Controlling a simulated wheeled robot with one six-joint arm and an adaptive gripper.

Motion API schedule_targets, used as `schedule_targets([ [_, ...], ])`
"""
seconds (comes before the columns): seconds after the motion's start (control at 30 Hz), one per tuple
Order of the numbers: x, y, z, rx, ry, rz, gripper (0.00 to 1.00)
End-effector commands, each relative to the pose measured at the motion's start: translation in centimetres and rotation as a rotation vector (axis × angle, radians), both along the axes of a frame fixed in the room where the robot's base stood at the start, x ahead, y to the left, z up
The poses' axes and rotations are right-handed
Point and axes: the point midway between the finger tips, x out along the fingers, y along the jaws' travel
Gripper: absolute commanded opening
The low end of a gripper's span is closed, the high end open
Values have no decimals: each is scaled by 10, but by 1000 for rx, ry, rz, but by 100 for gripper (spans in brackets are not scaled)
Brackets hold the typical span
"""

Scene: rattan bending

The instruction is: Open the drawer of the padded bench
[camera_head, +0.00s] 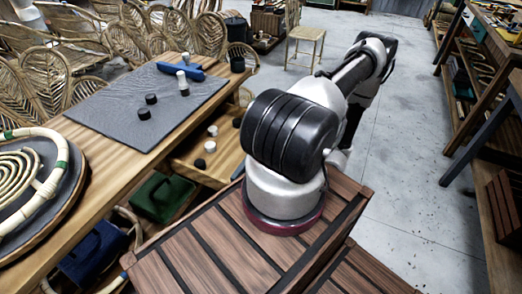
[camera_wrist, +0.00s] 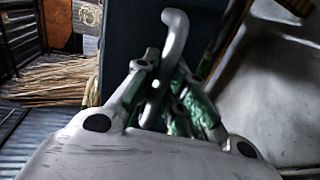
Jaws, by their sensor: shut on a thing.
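The padded bench (camera_head: 101,164) is on the left in the head view, a wooden top with a dark grey mat (camera_head: 105,115). A wooden drawer-like tray (camera_head: 218,170) sticks out from under its right side, with several small black and white round pieces in it. In the wrist view a grey bent handle (camera_wrist: 176,32) stands in front of a dark panel (camera_wrist: 130,28). My gripper (camera_wrist: 165,98) is shut on the handle, its green-padded fingers on either side of the bar. My arm hides the gripper and handle in the head view.
Under the bench are a green box (camera_head: 162,197) and a blue box (camera_head: 92,252). A blue tool (camera_head: 180,71) and small cylinders lie on the mat. A wooden chair (camera_head: 306,40) stands behind; shelves (camera_head: 480,70) line the right. The concrete floor between is clear.

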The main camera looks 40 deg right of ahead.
Motion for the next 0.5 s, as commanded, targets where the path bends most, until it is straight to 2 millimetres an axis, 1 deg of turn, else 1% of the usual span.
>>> schedule_targets([
  [0.1, -9, -4, 0, 0, 2, -2, 0],
  [0.2, -13, -5, -1, -1, 2, 0, 0],
  [0.5, -14, -5, 0, -1, 2, 1, 0],
])
